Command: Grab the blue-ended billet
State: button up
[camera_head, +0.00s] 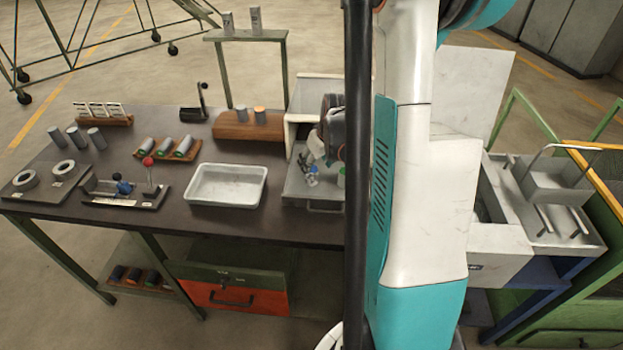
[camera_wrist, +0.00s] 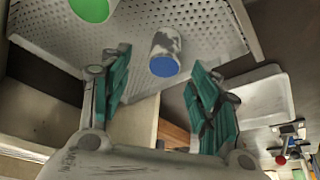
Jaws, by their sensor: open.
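The blue-ended billet (camera_wrist: 166,48) is a short pale grey cylinder with a blue end face. It rests on a perforated metal tray (camera_wrist: 215,30) in the wrist view. My gripper (camera_wrist: 156,66) is open, its two green-padded fingers apart, with the billet showing between and just beyond the fingertips. I cannot tell any contact. A green-ended billet (camera_wrist: 93,8) lies to the left, cut off by the top edge. In the head view the blue end (camera_head: 312,182) shows small on the tray (camera_head: 299,188), partly hidden by my arm.
A white bin (camera_head: 226,186) stands left of the tray. A white box-like housing (camera_head: 306,95) rises behind the tray. A wooden block (camera_head: 240,130) holds two cylinders. A rack (camera_head: 168,151) of green-ended billets and a lever fixture (camera_head: 124,190) stand further left.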

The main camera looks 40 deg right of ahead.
aim_at(313, 170)
jog(key=shift+a+b+x, duration=0.1)
jog(key=shift+b+x, duration=0.5)
jog(key=shift+x, duration=0.85)
jog(key=shift+a+b+x, duration=0.15)
jog(key=shift+b+x, duration=0.4)
jog(key=shift+x, duration=0.85)
grip_shut()
